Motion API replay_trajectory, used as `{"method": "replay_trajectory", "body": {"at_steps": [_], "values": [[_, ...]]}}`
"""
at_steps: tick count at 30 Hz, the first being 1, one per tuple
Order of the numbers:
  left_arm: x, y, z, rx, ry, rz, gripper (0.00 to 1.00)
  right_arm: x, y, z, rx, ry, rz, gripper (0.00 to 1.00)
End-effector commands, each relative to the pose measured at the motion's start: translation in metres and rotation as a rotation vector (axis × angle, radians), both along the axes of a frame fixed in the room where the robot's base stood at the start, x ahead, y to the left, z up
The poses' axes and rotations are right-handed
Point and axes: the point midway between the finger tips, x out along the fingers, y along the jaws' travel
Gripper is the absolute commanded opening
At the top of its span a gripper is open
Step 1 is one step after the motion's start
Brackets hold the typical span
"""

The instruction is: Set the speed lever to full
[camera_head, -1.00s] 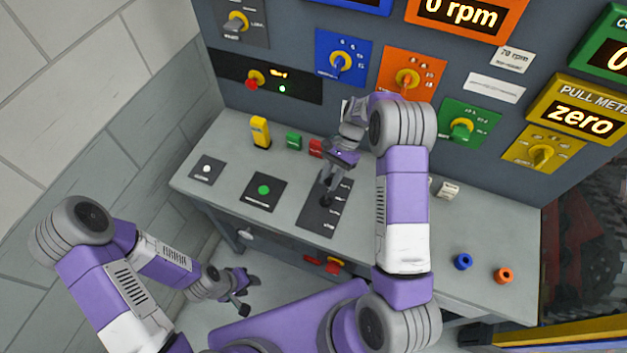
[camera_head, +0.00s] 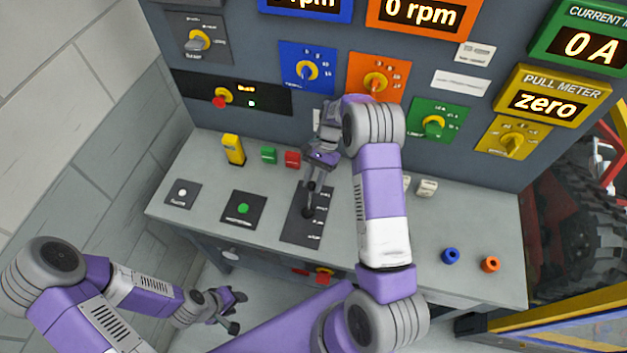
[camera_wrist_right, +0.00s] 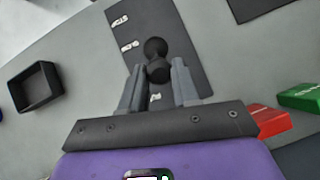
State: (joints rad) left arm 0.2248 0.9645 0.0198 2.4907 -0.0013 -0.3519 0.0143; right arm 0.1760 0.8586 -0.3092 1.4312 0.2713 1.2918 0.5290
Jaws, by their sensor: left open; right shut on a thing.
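The speed lever's black plate (camera_head: 296,229) lies on the desk, with white labels along its right side. In the right wrist view the lever's dark knob (camera_wrist_right: 157,66) is between the fingertips of my right gripper (camera_wrist_right: 156,78), which is shut on it. In the head view my right gripper (camera_head: 310,190) points down over the plate; the black lever (camera_head: 308,211) shows below it, near the middle of the plate. The label words are too small to read. My left gripper (camera_head: 226,311) is open and empty, low in front of the desk.
Left of the plate are a green-button plate (camera_head: 243,209) and a white-button plate (camera_head: 182,194). A yellow block (camera_head: 233,149), green block (camera_head: 268,155) and red block (camera_head: 292,159) stand behind. Blue ring (camera_head: 450,256) and orange ring (camera_head: 491,264) lie at right. Knobs and displays fill the back panel.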

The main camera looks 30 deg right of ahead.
Motion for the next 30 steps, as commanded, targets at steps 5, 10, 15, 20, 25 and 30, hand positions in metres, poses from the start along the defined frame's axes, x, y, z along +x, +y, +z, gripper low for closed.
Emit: {"method": "replay_trajectory", "body": {"at_steps": [5, 10, 15, 20, 25, 30], "values": [[0.0, 0.0, -0.001, 0.0, 0.0, 0.0, 0.43, -0.001, 0.001, -0.006, -0.003, 0.0, 0.001, 0.35], [0.0, 0.0, -0.001, 0.0, 0.0, 0.0, 0.43, -0.001, 0.001, -0.004, -0.003, 0.0, 0.001, 0.53], [0.0, 0.0, 0.0, 0.0, 0.0, 0.0, 0.43, 0.0, 0.001, -0.003, -0.002, 0.0, 0.001, 0.53], [0.0, 0.0, 0.0, 0.0, 0.0, 0.0, 0.43, 0.0, 0.001, 0.004, -0.002, -0.001, 0.0, 0.53], [0.0, 0.0, 0.001, 0.0, 0.0, 0.0, 0.43, 0.0, 0.001, 0.033, -0.002, -0.004, 0.001, 0.53], [0.0, 0.0, 0.003, 0.0, 0.0, 0.0, 0.43, 0.0, 0.001, 0.066, -0.002, -0.004, 0.001, 0.53]]}}
